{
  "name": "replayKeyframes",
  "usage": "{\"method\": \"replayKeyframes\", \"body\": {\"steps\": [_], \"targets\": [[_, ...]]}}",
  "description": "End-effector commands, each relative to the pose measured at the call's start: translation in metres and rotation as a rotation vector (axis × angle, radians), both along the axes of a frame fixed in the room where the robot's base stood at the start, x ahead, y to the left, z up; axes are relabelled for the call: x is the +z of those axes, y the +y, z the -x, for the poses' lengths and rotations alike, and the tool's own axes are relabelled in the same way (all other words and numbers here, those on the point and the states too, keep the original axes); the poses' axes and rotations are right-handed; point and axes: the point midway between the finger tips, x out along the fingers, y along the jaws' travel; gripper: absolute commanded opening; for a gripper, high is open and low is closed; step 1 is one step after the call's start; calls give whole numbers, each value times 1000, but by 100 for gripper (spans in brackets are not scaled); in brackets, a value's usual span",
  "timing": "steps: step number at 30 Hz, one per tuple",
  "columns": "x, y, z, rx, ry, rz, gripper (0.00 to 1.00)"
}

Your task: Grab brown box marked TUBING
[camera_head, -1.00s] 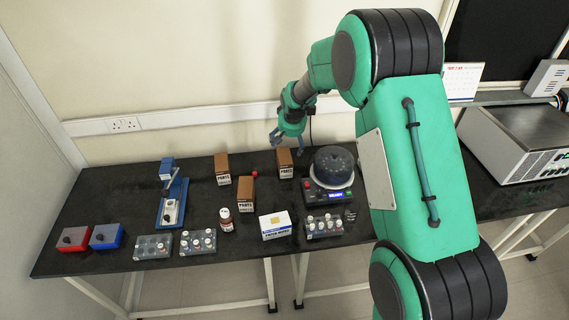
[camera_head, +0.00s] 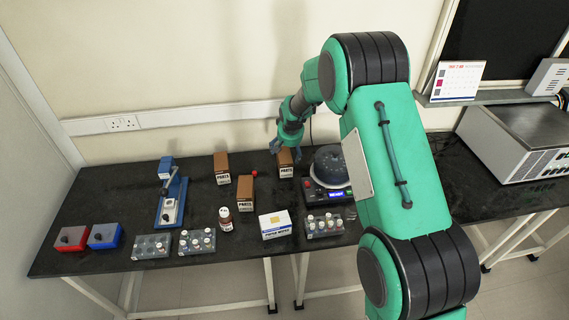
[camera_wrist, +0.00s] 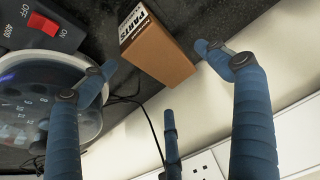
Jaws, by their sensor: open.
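Three brown boxes with white lower labels stand on the dark bench: one at the back left (camera_head: 222,168), one in front of it to the right (camera_head: 246,193), and one at the back right (camera_head: 285,170). The large word on the labels that I can read is PARTS; I cannot read TUBING on any. My gripper (camera_head: 285,148) is just above and behind the back right box, partly covering its top. In the wrist view that brown box (camera_wrist: 158,62) lies between and beyond the open fingers (camera_wrist: 155,72), with no contact visible.
A dome-lidded centrifuge (camera_head: 330,165) stands close right of the back right box. A small red ball-like thing (camera_head: 254,173) is between the boxes. A white box (camera_head: 275,225), a brown bottle (camera_head: 225,219) and vial racks (camera_head: 197,242) stand in front. A wall with a socket strip (camera_head: 185,117) is behind.

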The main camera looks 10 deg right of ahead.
Motion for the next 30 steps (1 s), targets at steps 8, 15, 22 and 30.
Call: {"method": "replayKeyframes", "body": {"steps": [8, 15, 22, 30], "targets": [[-1, 0, 0, 0, 0, 0, 89], [-10, 0, -2, 0, 2, 0, 89], [-35, -2, -10, 0, 2, 0, 89], [-49, -1, -18, 0, 0, 0, 89]]}}
